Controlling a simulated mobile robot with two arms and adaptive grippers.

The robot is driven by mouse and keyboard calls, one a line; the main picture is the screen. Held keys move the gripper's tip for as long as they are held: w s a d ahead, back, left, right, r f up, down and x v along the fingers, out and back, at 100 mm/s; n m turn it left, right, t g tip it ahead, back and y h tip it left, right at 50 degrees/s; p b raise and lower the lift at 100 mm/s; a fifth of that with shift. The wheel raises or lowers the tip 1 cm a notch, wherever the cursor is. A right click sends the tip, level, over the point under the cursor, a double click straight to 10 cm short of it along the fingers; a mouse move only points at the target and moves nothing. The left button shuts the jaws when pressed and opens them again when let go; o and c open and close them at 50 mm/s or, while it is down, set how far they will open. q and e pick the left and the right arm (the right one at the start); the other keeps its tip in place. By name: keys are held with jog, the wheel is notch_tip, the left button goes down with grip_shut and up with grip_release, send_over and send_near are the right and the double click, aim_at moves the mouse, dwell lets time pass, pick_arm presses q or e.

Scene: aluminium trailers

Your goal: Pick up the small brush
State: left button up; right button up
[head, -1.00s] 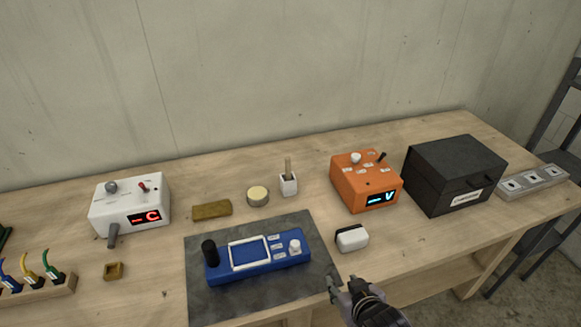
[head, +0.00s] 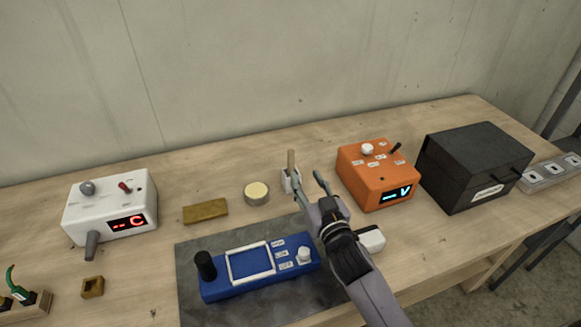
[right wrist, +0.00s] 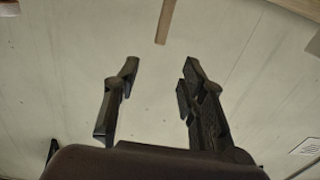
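The small brush (head: 291,161) stands upright in a small white holder (head: 287,184) toward the back of the bench, its wooden handle pointing up. Its lower end is hidden in the holder. My right gripper (head: 308,181) is open and empty, just right of and in front of the holder, with one finger overlapping the holder's edge in the head view. In the right wrist view a wooden stick, seemingly the brush handle (right wrist: 165,22), shows beyond the two spread fingers (right wrist: 160,72) and not between them. My left gripper is not in view.
An orange meter (head: 372,181) stands close right of the gripper. A white block (head: 371,240) is partly behind my arm. A blue device (head: 222,287) lies on a grey mat (head: 190,262). A round tin (head: 257,199) and brown bar (head: 205,212) are left of the holder.

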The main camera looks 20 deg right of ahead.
aim_at(292, 153)
jog(key=w, duration=0.3)
jog(key=w+p, duration=0.1)
jog(key=w, duration=0.3)
jog(key=shift+w+a+f, duration=0.1)
jog(key=shift+w+f, duration=0.05)
jog(key=shift+f, duration=0.05)
jog(key=shift+w+r, duration=0.1)
jog(key=shift+w, duration=0.05)
jog(key=w+p, duration=0.2)
jog(key=w, duration=0.2)
jog(key=shift+w, duration=0.15)
jog(key=shift+w+a, duration=0.1)
jog(key=shift+w, duration=0.2)
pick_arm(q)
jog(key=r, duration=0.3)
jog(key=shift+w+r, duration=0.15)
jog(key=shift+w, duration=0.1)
pick_arm(e)
jog(key=shift+c, duration=0.5)
grip_shut()
